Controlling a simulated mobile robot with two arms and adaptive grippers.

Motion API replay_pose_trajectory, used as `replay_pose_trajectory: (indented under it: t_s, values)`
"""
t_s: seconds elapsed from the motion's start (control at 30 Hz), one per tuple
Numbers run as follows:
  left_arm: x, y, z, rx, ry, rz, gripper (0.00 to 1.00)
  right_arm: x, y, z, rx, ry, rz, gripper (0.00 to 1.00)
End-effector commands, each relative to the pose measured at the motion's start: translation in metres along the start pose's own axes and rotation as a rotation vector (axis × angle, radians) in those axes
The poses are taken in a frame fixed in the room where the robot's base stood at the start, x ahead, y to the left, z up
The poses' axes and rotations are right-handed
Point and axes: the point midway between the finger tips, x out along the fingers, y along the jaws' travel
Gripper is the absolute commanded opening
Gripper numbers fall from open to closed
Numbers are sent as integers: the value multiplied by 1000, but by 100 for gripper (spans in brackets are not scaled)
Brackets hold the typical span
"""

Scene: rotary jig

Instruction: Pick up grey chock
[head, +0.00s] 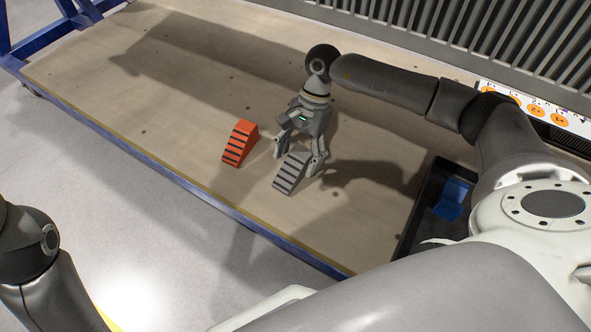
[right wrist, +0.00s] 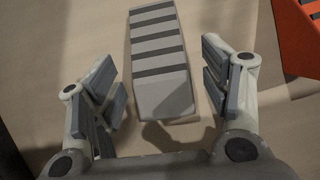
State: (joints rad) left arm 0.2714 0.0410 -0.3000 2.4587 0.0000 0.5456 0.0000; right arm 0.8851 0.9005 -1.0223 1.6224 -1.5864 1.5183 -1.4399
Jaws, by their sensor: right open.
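The grey chock (head: 291,173) is a wedge with dark stripes, sitting on the wooden table top. In the right wrist view the grey chock (right wrist: 161,62) lies just ahead of and partly between the fingers. My right gripper (head: 299,160) is open, pointing down, with one finger on each side of the chock in the head view. In the right wrist view the right gripper (right wrist: 165,98) holds nothing, and gaps show between the fingers and the chock. My left gripper is not in view; only part of my left arm shows at the lower left.
An orange chock (head: 239,144) with dark stripes stands left of the grey one; it also shows in the right wrist view (right wrist: 300,40). A dark tray (head: 409,236) holding a blue object (head: 452,198) is at the right. The table's left and far areas are clear.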

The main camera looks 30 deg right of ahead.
Motion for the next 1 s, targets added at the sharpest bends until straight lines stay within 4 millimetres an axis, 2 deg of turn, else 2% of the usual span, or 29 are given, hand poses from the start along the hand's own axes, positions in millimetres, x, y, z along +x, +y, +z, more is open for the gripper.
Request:
replay_pose_trajectory:
  t_s: [0.03,0.2,0.53,0.9,1.0]
  values:
    - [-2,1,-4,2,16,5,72,10,0,-2,-1,0,0,70]
    - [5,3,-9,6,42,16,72,25,0,-2,-1,0,-1,70]
    - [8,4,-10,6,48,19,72,27,0,0,1,0,-1,70]
    - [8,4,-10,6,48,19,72,27,0,-1,1,0,-1,22]
    - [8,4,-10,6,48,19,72,26,0,0,0,0,-3,12]
